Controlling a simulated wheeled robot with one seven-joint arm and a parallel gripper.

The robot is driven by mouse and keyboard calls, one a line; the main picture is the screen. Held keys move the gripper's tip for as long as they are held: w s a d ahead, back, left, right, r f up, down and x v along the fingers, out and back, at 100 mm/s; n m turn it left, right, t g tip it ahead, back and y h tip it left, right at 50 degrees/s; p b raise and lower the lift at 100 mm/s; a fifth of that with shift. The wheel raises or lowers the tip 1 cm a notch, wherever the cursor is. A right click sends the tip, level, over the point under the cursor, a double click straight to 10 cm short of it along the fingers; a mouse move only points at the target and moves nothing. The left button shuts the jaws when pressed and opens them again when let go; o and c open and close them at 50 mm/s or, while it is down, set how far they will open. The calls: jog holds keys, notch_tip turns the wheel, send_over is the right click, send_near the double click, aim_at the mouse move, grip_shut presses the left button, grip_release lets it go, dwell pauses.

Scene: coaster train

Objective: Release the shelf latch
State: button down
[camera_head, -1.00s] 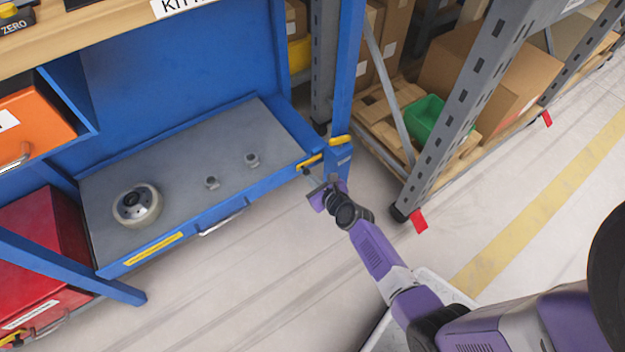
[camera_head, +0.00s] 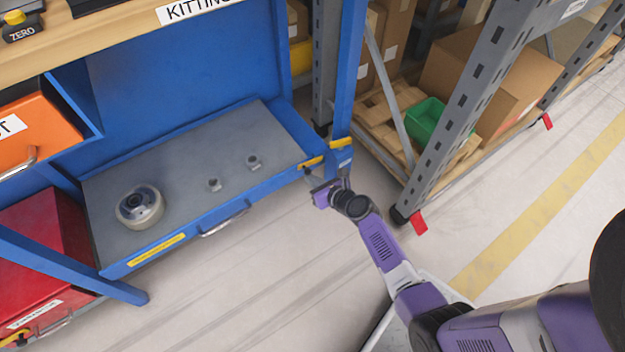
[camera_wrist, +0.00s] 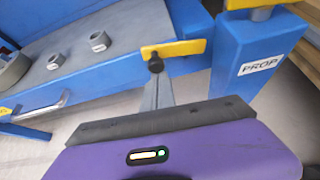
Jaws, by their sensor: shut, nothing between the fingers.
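The grey-topped blue shelf (camera_head: 115,180) has a yellow latch bar (camera_head: 311,162) at its right front corner. The bar also shows in the wrist view (camera_wrist: 185,48), lying about level across the corner. A second yellow piece (camera_head: 341,143) is on the blue post labelled PROP (camera_wrist: 275,45), right of the shelf. My gripper (camera_head: 312,177) is at this corner, just below and in front of the bar.
A white-grey wheel (camera_head: 139,207) and two small metal fittings (camera_head: 214,185) sit on the shelf. An orange drawer (camera_head: 35,125) and red box (camera_head: 40,240) are at left. A grey rack (camera_head: 455,120) with cartons stands at right. The floor in front is clear.

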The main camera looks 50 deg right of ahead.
aim_at(302, 165)
jog(key=r+m+y+p, duration=0.2)
jog(key=shift+d+r+t, duration=0.3)
jog(key=shift+t, duration=0.1)
jog(key=shift+s+d+r+m+t+y+p, duration=0.1)
jog(key=shift+d+r+m+t+y+p, duration=0.15)
jog(key=shift+r+m+y+p, duration=0.3)
jog(key=shift+d+r+m+t+y+p, duration=0.2)
jog(key=shift+r+m+t+y+p, duration=0.15)
jog(key=shift+m, duration=0.3)
jog(key=shift+s+d+r+m+t+y, duration=0.15)
jog(key=shift+d+r+m+t+y, duration=0.25)
jog(key=shift+m, duration=0.35)
jog(key=shift+s+d+r+m+t+y, duration=0.2)
jog(key=shift+d+m+y, duration=0.25)
jog(key=shift+m, duration=0.35)
jog(key=shift+s+d+r+m+t+y, duration=0.1)
jog(key=shift+d+r+m+t+y, duration=0.15)
jog(key=shift+d+m+t+y, duration=0.35)
jog(key=shift+m+h, duration=0.25)
jog(key=s+a+p, duration=0.2)
jog(key=s+p, duration=0.1)
jog(key=s, duration=0.6)
jog(key=shift+s, duration=0.15)
jog(key=shift+a+r, duration=0.1)
